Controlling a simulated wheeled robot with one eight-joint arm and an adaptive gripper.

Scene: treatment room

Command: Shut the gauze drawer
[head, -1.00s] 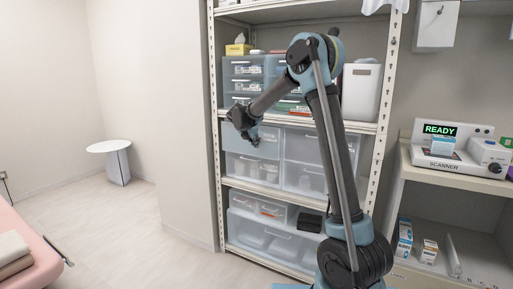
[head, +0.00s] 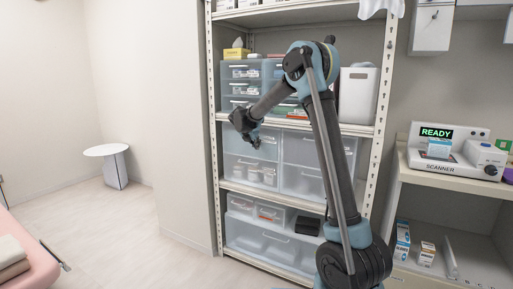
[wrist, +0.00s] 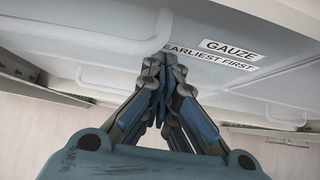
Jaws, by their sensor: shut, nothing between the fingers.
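The gauze drawer (wrist: 205,72) fills the upper part of the wrist view. Its pale translucent front carries the labels "GAUZE" and "EARLIEST FIRST". My gripper (wrist: 163,62) is shut and empty, its fingertips at the drawer front just left of the labels. I cannot tell whether they touch it. In the head view my gripper (head: 246,138) is in front of the left side of the middle-shelf drawer unit and hides part of it. The labels cannot be read there, and how far the gauze drawer stands out is not clear.
The metal shelf rack (head: 214,130) holds more clear drawers above and below. A white bin (head: 358,95) stands on the upper shelf. A scanner (head: 440,165) is on the counter at right. A pink bed (head: 30,250) is at lower left; the floor between is clear.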

